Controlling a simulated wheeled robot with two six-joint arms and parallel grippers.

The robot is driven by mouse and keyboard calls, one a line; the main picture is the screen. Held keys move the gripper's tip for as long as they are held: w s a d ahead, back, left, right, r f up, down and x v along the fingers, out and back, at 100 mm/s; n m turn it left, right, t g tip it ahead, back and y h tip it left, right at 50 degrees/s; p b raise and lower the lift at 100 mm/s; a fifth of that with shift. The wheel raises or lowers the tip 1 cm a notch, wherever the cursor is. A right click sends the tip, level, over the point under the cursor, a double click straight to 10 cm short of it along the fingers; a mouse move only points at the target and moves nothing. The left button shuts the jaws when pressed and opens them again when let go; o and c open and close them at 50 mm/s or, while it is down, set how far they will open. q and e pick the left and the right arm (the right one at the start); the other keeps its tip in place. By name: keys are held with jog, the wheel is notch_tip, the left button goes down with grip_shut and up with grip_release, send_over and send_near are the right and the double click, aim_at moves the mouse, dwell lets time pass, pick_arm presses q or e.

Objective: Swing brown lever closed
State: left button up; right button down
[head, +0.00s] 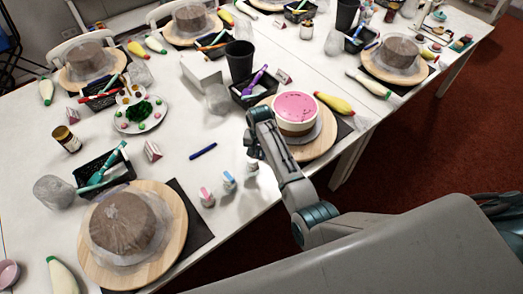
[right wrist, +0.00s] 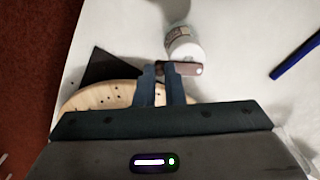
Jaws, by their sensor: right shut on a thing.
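My right gripper (head: 254,152) reaches over the table beside the wooden turntable that bears a pink-topped cake (head: 296,106). In the right wrist view its two fingers (right wrist: 160,75) are close together at the edge of the round wooden board (right wrist: 100,96). A small reddish-brown bar, the brown lever (right wrist: 188,69), shows at the fingertips and sticks out to the right, in front of a white bottle (right wrist: 185,44). The gripper is shut on it; the gripped part is mostly hidden by the fingers. In the head view the lever is hidden by my gripper. My left gripper is not in view.
Small bottles (head: 228,180) stand close to the right gripper. A blue marker (head: 203,151) lies to their left. A black tray (head: 250,92) and a black cup (head: 239,60) stand behind. Another turntable (head: 172,250) with a brown cake is at the front left.

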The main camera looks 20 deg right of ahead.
jog(key=m, duration=0.1)
jog(key=a+m, duration=0.1)
jog(key=m, duration=0.1)
jog(key=s+m, duration=0.1)
jog(key=m, duration=0.1)
jog(key=shift+s+a, duration=0.1)
jog(key=shift+a, duration=0.25)
dwell(1.3)
jog(key=c, duration=1.5)
grip_release()
jog(key=shift+r, duration=0.1)
notch_tip(320, 180, up, 11)
jog(key=b, duration=0.3)
